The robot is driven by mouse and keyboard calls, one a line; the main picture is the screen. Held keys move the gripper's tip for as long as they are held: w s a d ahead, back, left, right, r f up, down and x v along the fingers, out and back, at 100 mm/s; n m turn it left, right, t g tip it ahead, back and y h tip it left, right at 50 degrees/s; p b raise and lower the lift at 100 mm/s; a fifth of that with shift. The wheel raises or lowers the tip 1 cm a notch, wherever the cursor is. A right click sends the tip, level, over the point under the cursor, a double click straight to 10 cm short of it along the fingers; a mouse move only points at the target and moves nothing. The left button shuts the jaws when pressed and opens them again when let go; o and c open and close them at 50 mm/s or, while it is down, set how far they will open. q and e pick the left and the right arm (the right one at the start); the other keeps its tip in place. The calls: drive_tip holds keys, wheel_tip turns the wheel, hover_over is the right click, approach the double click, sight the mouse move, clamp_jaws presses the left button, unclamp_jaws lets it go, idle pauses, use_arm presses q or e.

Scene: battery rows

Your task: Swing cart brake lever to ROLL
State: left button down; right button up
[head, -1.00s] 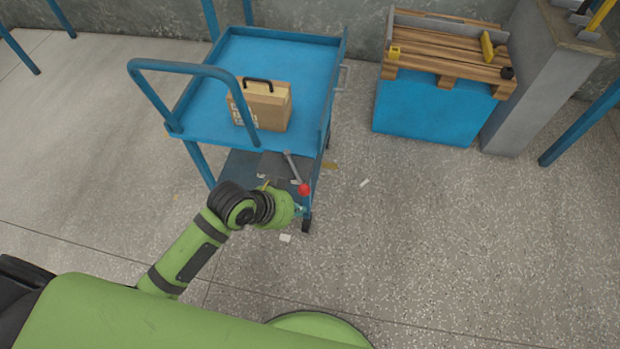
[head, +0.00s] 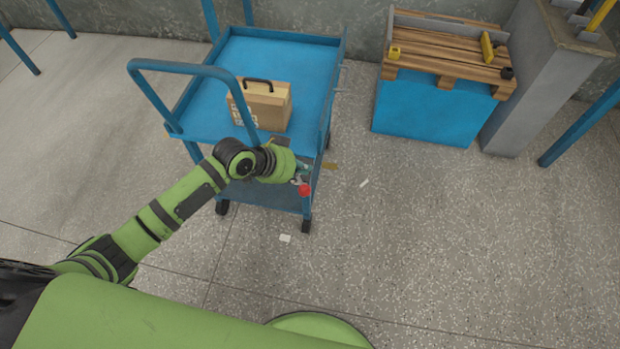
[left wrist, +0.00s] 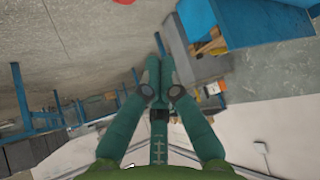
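The blue cart (head: 215,110) stands ahead in the head view. Its brake lever ends in a red knob (head: 304,190) low on the cart's right side; most of the shaft is hidden behind my left gripper. My left gripper (head: 303,173) is just above the knob in the picture, near the lever; I cannot tell whether they touch. In the left wrist view my left gripper's fingers (left wrist: 159,68) are together with nothing seen between them. The red knob (left wrist: 122,2) is cut off at that view's top edge, apart from the fingertips. My right gripper is in neither view.
A tan case (head: 265,103) with a black handle sits on the cart's top tray. A blue box topped with wooden slats (head: 445,60) and a grey pillar (head: 530,85) stand at the back right. The floor (head: 450,240) right of the cart is mostly clear.

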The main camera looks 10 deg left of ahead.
use_arm(q)
drive_tip(key=b+x, duration=0.1)
drive_tip(key=x, duration=0.9)
drive_tip(key=s+a+p, duration=0.1)
drive_tip(key=s+a, duration=0.2)
drive_tip(key=shift+s+a+f, duration=0.1)
